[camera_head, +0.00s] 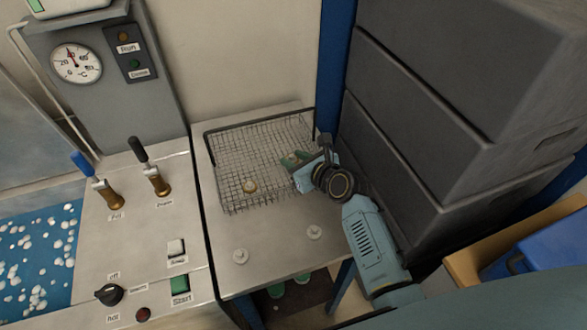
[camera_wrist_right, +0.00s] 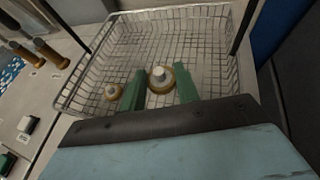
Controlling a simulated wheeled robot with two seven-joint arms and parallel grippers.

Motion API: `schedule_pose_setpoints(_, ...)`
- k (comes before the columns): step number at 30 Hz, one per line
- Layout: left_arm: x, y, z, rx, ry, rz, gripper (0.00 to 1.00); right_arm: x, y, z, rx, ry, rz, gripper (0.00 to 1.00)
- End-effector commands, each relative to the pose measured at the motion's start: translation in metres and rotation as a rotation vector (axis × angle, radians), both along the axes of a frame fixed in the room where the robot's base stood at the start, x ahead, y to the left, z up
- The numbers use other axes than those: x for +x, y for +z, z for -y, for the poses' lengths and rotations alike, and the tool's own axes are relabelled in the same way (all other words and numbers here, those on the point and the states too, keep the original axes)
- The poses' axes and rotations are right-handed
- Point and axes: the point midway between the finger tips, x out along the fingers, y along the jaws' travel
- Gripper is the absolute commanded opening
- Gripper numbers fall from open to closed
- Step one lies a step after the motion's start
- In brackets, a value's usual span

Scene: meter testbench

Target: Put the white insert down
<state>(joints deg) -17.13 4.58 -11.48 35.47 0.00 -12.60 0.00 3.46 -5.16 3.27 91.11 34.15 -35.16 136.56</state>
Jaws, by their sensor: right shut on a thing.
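My right gripper (camera_head: 295,159) is over the right part of the wire basket (camera_head: 228,200). In the right wrist view its two green fingers (camera_wrist_right: 160,88) are closed on a white insert (camera_wrist_right: 160,76) with a brass-coloured ring around it. The insert is over the basket mesh; whether it touches the mesh I cannot tell. My left gripper is not in view.
Stacked dark grey boxes (camera_head: 440,110) and a blue post (camera_head: 334,70) border the right side. Left is a panel with valve handles (camera_head: 155,180) and a green start button (camera_head: 180,288).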

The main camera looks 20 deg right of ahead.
Motion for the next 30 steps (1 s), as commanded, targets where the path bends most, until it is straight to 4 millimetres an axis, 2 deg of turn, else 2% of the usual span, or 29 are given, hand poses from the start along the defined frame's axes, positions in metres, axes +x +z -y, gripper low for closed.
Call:
schedule_pose_setpoints(3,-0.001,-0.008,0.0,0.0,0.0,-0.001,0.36,-0.001,-0.021,0.0,-0.002,0.003,-0.003,0.09)
schedule_pose_setpoints(6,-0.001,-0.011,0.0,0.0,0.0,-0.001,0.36,0.0,-0.032,0.0,-0.001,0.002,-0.003,0.09)
schedule_pose_setpoints(16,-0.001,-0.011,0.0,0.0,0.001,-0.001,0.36,0.0,-0.033,0.0,0.001,0.0,-0.001,0.09)
schedule_pose_setpoints(30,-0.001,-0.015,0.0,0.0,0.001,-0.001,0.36,-0.002,-0.049,0.0,0.003,0.0,-0.012,0.09)
